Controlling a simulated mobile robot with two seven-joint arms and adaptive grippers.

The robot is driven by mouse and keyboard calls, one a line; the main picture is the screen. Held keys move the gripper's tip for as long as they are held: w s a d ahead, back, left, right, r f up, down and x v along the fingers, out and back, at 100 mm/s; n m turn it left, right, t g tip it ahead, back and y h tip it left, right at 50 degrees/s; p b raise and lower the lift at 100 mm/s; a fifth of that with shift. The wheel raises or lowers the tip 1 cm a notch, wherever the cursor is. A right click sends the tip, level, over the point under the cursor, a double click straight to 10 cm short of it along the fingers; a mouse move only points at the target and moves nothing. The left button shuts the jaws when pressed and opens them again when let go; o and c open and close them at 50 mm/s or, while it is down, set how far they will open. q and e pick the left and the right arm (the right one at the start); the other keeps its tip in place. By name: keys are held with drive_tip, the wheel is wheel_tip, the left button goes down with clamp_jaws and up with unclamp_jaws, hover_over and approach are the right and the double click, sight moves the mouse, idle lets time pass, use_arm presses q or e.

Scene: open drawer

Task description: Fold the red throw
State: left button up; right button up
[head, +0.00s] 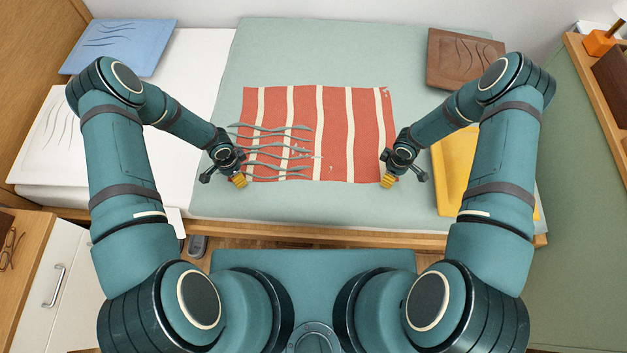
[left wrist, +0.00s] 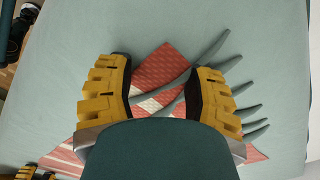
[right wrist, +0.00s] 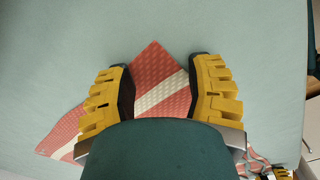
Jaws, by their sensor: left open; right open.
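The red throw (head: 362,130) with cream stripes lies spread flat on the grey-green bed cover (head: 330,55). My left gripper (head: 238,181) is open at the throw's near left corner. In the left wrist view, a corner of the throw (left wrist: 165,68) shows between the spread fingers. My right gripper (head: 389,181) is open at the near right corner. In the right wrist view, that corner of the throw (right wrist: 152,66) lies between the fingers. Neither gripper visibly holds cloth. Whether the fingertips touch the bed cannot be told.
Several grey-green wavy ridges (head: 270,146) cross the throw's left part. A brown cushion (head: 464,58) lies at the back right and a yellow item (head: 450,165) beyond my right gripper, partly hidden by my arm. A blue pillow (head: 118,46) is at the back left.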

use_arm(q)
drive_tip(key=shift+o, duration=0.4)
drive_tip(key=shift+f, duration=0.1)
use_arm(e)
drive_tip(key=shift+o, duration=0.4)
drive_tip(key=shift+f, duration=0.15)
use_arm(q)
drive_tip(key=c, duration=0.8)
use_arm(e)
drive_tip(key=c, duration=0.8)
use_arm(q)
drive_tip(key=shift+f, duration=0.1)
clamp_jaws()
use_arm(e)
clamp_jaws()
drive_tip(key=shift+f, duration=0.15)
use_arm(q)
drive_tip(key=shift+s+f, duration=0.1)
drive_tip(key=shift+s, duration=0.05)
use_arm(e)
drive_tip(key=shift+s, duration=0.1)
